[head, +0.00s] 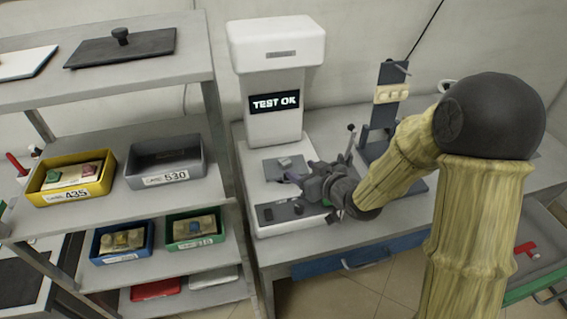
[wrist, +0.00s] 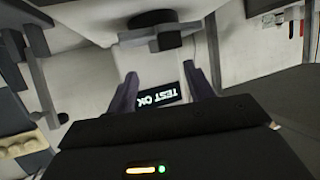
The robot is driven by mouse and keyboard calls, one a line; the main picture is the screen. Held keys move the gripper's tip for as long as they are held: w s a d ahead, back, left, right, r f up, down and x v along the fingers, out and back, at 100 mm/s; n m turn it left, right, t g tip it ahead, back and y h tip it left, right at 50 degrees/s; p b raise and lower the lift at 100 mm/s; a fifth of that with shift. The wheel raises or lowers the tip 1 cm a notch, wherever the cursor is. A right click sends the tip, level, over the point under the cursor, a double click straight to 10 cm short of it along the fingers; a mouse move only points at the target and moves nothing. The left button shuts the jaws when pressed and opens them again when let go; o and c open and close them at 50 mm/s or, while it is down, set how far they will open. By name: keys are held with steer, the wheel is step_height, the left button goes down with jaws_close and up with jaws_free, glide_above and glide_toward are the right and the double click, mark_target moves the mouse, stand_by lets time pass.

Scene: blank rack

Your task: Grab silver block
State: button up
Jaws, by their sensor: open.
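A small silver block (head: 285,162) sits on the dark plate of the white test machine (head: 262,138), whose screen reads "TEST OK". My gripper (head: 296,174) is just to the right of and in front of the block in the head view. It is open, and no object shows between its fingers. In the wrist view the two fingers of my gripper (wrist: 163,84) stand apart, with the upside-down "TEST OK" screen (wrist: 160,98) between them. I cannot clearly make out the silver block in the wrist view.
A grey shelf rack (head: 140,134) stands at left with a yellow bin (head: 97,193), an empty-looking grey bin (head: 140,183), a blue bin (head: 145,249) and a green bin (head: 217,235). A dark upright fixture (head: 383,130) stands right of the machine on the grey table (head: 300,247).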

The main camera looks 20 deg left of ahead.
mark_target(286, 162)
steer(key=shift+x, duration=1.5)
steer(key=x, duration=0.5)
steer(key=shift+w+a+f+p, duration=0.1)
steer(key=shift+p, duration=0.25)
jaws_close()
step_height(286, 162, up, 10)
steer(key=shift+p, duration=0.4)
